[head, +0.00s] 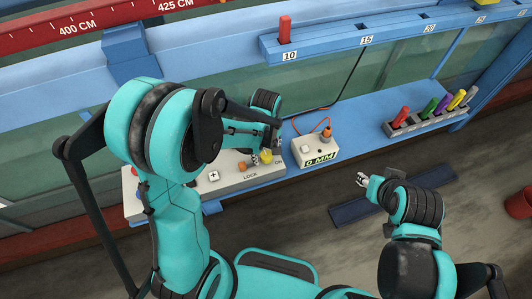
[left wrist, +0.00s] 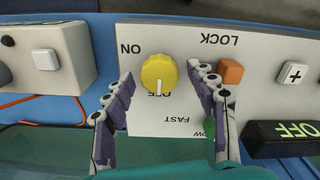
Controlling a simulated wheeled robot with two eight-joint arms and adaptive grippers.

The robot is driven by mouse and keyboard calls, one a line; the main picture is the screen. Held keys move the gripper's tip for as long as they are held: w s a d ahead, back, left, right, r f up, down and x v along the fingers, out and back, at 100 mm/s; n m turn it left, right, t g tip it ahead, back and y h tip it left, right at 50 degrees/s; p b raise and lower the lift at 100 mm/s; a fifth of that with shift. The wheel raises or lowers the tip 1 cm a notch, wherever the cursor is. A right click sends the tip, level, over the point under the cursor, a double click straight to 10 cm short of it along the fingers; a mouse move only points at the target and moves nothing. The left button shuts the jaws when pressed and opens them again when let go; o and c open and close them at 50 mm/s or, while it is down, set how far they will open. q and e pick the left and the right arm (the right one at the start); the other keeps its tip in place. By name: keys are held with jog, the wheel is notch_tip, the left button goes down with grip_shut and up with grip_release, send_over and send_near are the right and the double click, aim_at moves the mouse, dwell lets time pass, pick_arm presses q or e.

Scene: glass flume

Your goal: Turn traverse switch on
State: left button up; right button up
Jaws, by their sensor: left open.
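A yellow knob (left wrist: 160,74) with a white pointer line sits on a white control panel (left wrist: 150,126). In the left wrist view its line points down at the OFF label, with ON to its left. The knob also shows in the head view (head: 265,156). My left gripper (left wrist: 164,90) is open, with its fingers on either side of the knob; I cannot tell whether they touch it. In the head view my left gripper (head: 267,148) is over the panel's right end. My right gripper (head: 361,180) is off to the right, over the floor; its fingers are too small to judge.
An orange button (left wrist: 230,72) labelled LOCK and a plus button (left wrist: 293,73) are close to the gripper. A small box reading 0 MM (head: 318,151) stands right of the panel. A rack (head: 420,124) of coloured pegs is farther right. Glass walls rise behind.

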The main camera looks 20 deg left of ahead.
pick_arm(q)
jog(key=c, duration=1.2)
jog(key=shift+o, duration=0.2)
jog(key=shift+m, duration=0.4)
jog(key=m+b, duration=0.1)
jog(key=m, duration=0.2)
jog(key=m+b, duration=0.1)
jog(key=m, duration=0.3)
jog(key=shift+m, duration=0.3)
jog(key=m+b, duration=0.1)
jog(key=m, duration=0.3)
jog(key=shift+d, duration=0.1)
jog(key=m+b, duration=0.1)
jog(key=m, duration=0.4)
jog(key=shift+m, duration=0.4)
